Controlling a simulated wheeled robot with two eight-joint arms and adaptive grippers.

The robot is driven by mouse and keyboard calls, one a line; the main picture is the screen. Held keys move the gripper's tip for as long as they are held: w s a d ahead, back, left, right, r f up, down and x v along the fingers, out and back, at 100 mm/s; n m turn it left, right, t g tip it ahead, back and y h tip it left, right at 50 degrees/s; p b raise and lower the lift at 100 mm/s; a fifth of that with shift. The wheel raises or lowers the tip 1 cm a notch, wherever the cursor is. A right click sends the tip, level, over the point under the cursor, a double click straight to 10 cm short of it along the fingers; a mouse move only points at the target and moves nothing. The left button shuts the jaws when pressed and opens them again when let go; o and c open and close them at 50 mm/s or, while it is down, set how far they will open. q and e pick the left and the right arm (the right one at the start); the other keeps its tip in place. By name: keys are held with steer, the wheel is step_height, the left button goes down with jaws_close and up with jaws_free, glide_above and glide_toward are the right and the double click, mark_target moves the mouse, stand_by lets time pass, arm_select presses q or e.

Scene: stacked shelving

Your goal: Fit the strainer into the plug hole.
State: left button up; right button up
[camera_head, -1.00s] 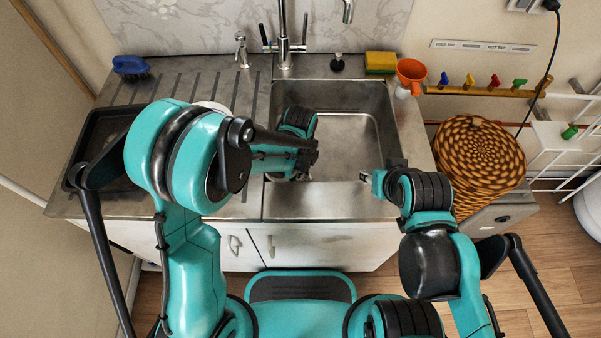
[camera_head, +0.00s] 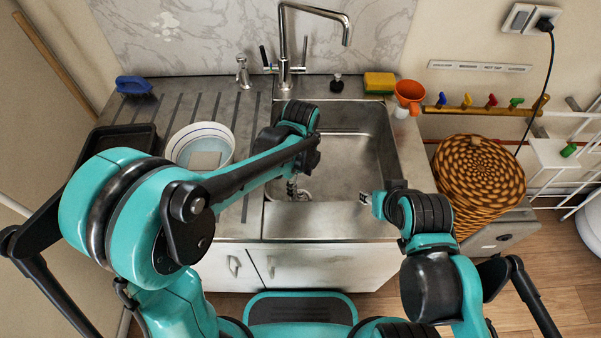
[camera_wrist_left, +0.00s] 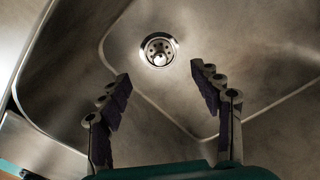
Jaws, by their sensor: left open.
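A round metal fitting with small holes (camera_wrist_left: 159,50) sits in the sink floor in the left wrist view. It marks the plug hole; I cannot tell whether the strainer is seated in it or this is the bare drain. My left gripper (camera_wrist_left: 160,82) is open, with nothing between its fingers, and points down at the sink floor near the fitting. In the head view my left gripper (camera_head: 293,190) is over the left front of the steel sink (camera_head: 385,165), and the arm hides the plug hole. My right gripper (camera_head: 366,198) is at the sink's front right; its fingers are unclear.
A white bowl (camera_head: 225,136) and a dark tray (camera_head: 140,132) stand on the drainer. The tap (camera_head: 284,55), a small black-topped item (camera_head: 336,86), a yellow sponge (camera_head: 379,81) and an orange funnel (camera_head: 409,92) line the back. A woven basket (camera_head: 480,175) is at right.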

mark_target(301, 193)
arm_select(q)
step_height(301, 193, up, 4)
steer(key=shift+f, duration=0.1)
stand_by(0.9)
